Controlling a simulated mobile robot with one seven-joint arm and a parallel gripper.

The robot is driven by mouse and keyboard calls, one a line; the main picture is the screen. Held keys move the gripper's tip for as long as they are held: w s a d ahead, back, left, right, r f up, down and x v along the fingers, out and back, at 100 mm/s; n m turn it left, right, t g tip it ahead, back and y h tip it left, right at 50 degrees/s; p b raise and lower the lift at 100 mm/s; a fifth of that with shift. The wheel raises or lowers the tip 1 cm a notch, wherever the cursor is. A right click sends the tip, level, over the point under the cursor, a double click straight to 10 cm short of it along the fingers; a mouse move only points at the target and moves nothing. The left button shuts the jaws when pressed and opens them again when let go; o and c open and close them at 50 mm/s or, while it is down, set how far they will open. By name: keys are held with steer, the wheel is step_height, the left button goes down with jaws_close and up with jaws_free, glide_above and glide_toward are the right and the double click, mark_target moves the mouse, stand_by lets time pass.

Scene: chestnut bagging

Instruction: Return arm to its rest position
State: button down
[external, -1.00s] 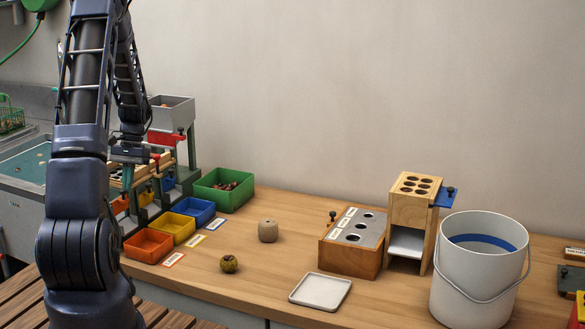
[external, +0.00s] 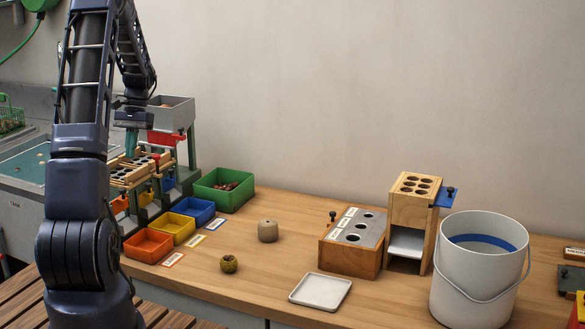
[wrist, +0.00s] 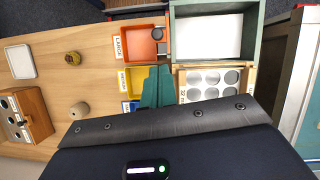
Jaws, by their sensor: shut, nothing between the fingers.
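My gripper (external: 133,143) is shut and empty. In the external view it hangs over the sorting rack (external: 166,180) at the left of the bench, just above the wooden sieve trays (external: 128,175). Its teal fingers show in the wrist view (wrist: 158,88), between the yellow bin (wrist: 129,80) and a frame with large round holes (wrist: 208,84). I cannot tell whether the fingertips touch the rack. My arm stands at the left of the external view and hides part of the rack.
Orange (external: 148,245), yellow (external: 171,228) and blue (external: 194,210) bins line the rack's front. A green box (external: 222,190) holds chestnuts. A white bucket (external: 478,290), wooden gauge blocks (external: 350,262) and a white tray (external: 320,291) stand right. The bench middle is mostly clear.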

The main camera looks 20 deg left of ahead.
steer(key=shift+r, duration=0.1)
steer(key=s+d+r+t, duration=0.1)
steer(key=s+d+r, duration=0.3)
steer(key=d+r, duration=0.25)
steer(key=s+d+r+t+y, duration=0.1)
steer(key=s+d+r+t, duration=0.15)
steer(key=d+r, duration=0.4)
steer(key=s+d+r+t, duration=0.1)
steer(key=s+d+r, duration=0.4)
steer(key=d+r, duration=0.15)
steer(key=s+d+r+m+t, duration=0.1)
steer(key=s+d+t, duration=0.1)
steer(key=s+d, duration=0.5)
steer(key=s+d+r+t, duration=0.1)
steer(key=s+d, duration=0.6)
steer(key=s, duration=0.7)
steer(key=shift+m+t, duration=0.4)
steer(key=shift+t, duration=0.45)
